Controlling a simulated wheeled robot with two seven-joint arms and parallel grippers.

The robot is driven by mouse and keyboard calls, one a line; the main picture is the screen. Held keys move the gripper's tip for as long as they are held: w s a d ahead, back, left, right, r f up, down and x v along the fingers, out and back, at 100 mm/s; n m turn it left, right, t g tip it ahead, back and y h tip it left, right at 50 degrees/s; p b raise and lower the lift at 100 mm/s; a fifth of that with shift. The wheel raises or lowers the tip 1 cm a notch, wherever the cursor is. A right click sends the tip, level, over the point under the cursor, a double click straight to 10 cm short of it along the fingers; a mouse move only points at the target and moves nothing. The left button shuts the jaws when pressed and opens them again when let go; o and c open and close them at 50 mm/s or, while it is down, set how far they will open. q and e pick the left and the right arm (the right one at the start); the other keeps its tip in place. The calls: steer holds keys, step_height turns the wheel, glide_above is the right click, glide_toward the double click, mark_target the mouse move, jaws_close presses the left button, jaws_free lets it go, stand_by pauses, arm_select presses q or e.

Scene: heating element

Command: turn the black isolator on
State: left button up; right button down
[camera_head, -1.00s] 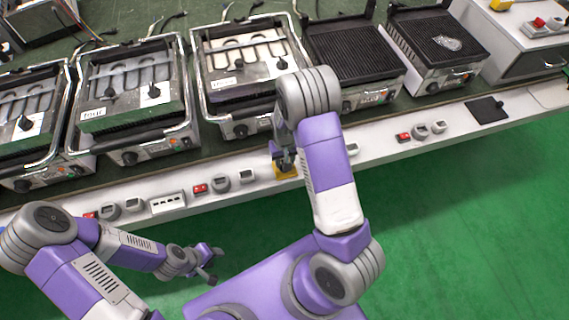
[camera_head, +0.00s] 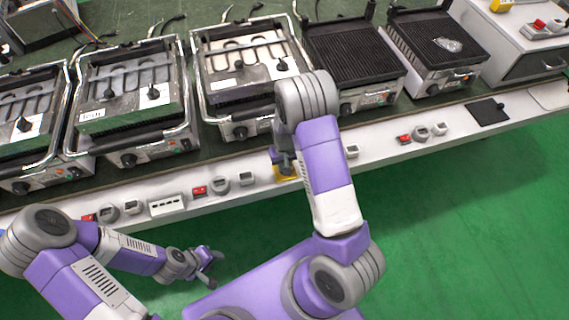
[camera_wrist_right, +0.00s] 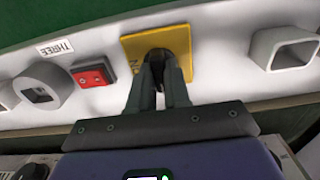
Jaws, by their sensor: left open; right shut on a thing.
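The black isolator knob (camera_wrist_right: 159,55) sits on a yellow plate (camera_wrist_right: 183,42) on the white front panel in the right wrist view. The plate also shows in the head view (camera_head: 287,179), below my right gripper. My right gripper (camera_wrist_right: 161,70) is shut on the knob, and its fingers hide much of it. Part of a black letter shows on the plate, but the knob's marked position cannot be read. My left gripper (camera_head: 209,266) is open and empty, low over the green floor, well away from the panel.
A red switch (camera_wrist_right: 93,76), a round grey socket (camera_wrist_right: 42,88) and a label reading THREE (camera_wrist_right: 55,47) are left of the plate. A square grey housing (camera_wrist_right: 283,50) is to the right. Several grills (camera_head: 245,75) stand on the bench behind the panel.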

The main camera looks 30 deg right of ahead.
steer(key=m+p, duration=0.2)
steer(key=m, duration=0.2)
steer(key=shift+r, duration=0.1)
steer(key=m+p, duration=0.2)
steer(key=m, duration=0.2)
steer(key=shift+m, duration=0.3)
steer(key=m+p, duration=0.2)
steer(key=m, duration=0.2)
steer(key=m+p, duration=0.2)
steer(key=m, duration=0.3)
steer(key=shift+m, duration=0.3)
steer(key=c, duration=1.1)
jaws_free()
